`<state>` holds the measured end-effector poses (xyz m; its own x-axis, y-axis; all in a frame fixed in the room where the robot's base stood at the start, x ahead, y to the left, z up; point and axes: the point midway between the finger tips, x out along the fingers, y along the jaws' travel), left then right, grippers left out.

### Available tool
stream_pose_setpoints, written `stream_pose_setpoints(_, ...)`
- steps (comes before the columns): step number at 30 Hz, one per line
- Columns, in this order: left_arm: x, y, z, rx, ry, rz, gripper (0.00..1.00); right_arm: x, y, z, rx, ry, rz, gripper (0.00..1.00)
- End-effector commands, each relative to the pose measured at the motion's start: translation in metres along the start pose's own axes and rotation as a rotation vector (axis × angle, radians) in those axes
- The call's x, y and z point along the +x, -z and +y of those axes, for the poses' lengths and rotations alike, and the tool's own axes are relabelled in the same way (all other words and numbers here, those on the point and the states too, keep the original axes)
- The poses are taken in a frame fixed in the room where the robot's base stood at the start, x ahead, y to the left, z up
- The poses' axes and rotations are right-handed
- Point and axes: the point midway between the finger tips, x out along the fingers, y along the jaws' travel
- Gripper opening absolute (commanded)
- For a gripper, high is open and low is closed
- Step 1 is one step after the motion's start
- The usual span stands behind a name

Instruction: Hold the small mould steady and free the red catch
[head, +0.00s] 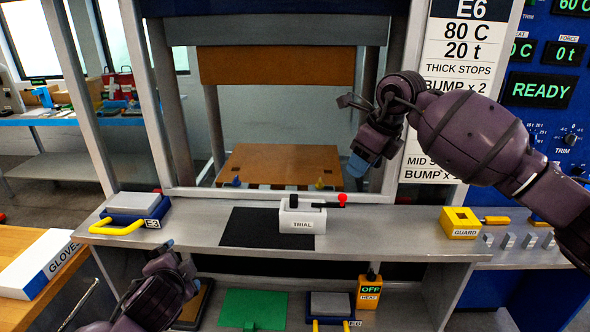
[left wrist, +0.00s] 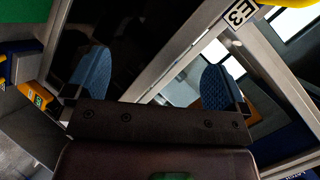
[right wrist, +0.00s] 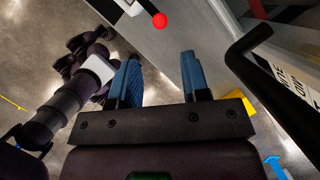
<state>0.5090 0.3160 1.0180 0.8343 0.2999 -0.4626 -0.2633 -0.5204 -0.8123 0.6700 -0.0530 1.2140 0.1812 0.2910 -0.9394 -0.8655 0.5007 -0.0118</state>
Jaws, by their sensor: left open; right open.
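The small mould is a pale block marked TRIAL (head: 302,222) on a black mat (head: 245,230) on the grey shelf. The red catch (head: 342,199) is a red ball on a black bar at the mould's right end. In the right wrist view the red ball (right wrist: 159,20) shows at the top. My right gripper (head: 357,165) is open and empty, apart from the catch and above it, slightly right. My left gripper (head: 167,246) is open and empty, low at the shelf's front edge, left of the mould. The left wrist view shows neither mould nor catch.
A blue plate with a yellow handle (head: 118,226) stands on the shelf's left. A yellow GUARD block (head: 460,223) is at its right end. A press opening with a brown lower plate (head: 283,165) is behind. Posts stand on both sides. The shelf between mould and GUARD block is clear.

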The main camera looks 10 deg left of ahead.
Motion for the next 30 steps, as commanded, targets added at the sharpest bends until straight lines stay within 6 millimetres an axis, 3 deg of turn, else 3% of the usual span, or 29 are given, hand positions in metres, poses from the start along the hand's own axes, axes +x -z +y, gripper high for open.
stream_pose_setpoints(3,0.001,0.025,-0.031,0.054,0.05,-0.021,1.0,0.0,0.0,0.0,0.0,0.0,0.0,0.43)
stream_pose_setpoints(9,0.003,0.066,-0.058,0.086,0.068,-0.041,1.0,0.0,0.0,0.0,0.0,0.0,0.0,0.43)
stream_pose_setpoints(30,0.002,0.221,-0.093,0.089,-0.012,-0.078,1.0,0.0,0.0,0.0,0.0,0.0,0.0,0.43)
